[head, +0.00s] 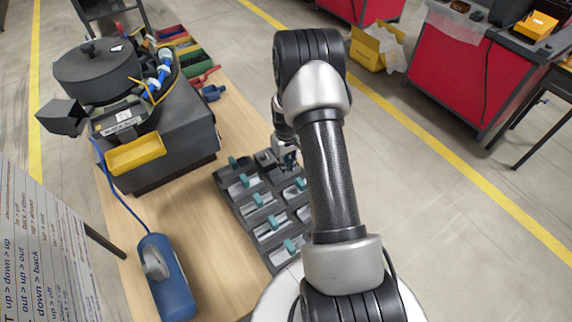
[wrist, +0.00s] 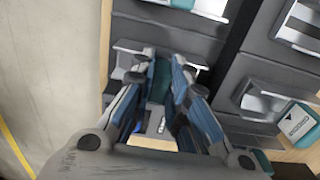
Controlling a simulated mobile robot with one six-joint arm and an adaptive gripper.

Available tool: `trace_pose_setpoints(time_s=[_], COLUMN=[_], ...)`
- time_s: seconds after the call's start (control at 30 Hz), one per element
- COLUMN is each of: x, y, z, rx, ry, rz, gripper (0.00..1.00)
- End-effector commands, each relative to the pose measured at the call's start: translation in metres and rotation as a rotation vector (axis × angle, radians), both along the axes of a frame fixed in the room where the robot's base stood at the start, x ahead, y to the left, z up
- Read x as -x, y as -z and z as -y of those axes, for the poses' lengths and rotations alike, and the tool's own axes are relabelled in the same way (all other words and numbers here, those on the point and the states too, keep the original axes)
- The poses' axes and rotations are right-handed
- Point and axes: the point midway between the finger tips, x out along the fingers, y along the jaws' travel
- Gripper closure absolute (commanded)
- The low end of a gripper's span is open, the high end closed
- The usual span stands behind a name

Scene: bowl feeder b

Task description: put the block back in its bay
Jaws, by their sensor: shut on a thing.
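A teal block (wrist: 160,80) is between the fingertips of my gripper (wrist: 161,72) in the wrist view; the gripper is shut on it. The fingers hide part of the block and the surface below it. The dark grey rack (head: 236,207) has several bays with pale floors, and several other teal pieces sit in it. In the head view my gripper (head: 286,157) is over the rack's far edge, and the held block cannot be made out there. In the wrist view the rack (wrist: 190,45) lies around the fingers, and a labelled teal block (wrist: 297,122) sits at lower right. I cannot tell whether the held block touches the rack.
The bowl feeder (head: 97,70) stands on a dark base at the table's left, with a yellow tray (head: 136,154) on its front. Coloured bins (head: 180,42) are at the back. Bare wooden table (head: 200,215) lies left of the rack.

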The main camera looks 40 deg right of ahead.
Motion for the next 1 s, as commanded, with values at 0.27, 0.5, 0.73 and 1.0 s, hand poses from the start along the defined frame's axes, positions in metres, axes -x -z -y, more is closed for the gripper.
trace_pose_setpoints(time_s=[0.27, 0.5, 0.73, 1.0], x=[0.000, 0.000, 0.000, -0.001], y=[0.004, 0.003, 0.003, -0.020], z=[0.000, 0.000, 0.000, 0.000], rx=[0.000, 0.000, 0.000, 0.001], ry=[0.000, 0.000, 0.000, 0.000], rz=[-0.001, -0.001, -0.001, 0.001], gripper=[0.81, 0.65, 0.65, 0.65])
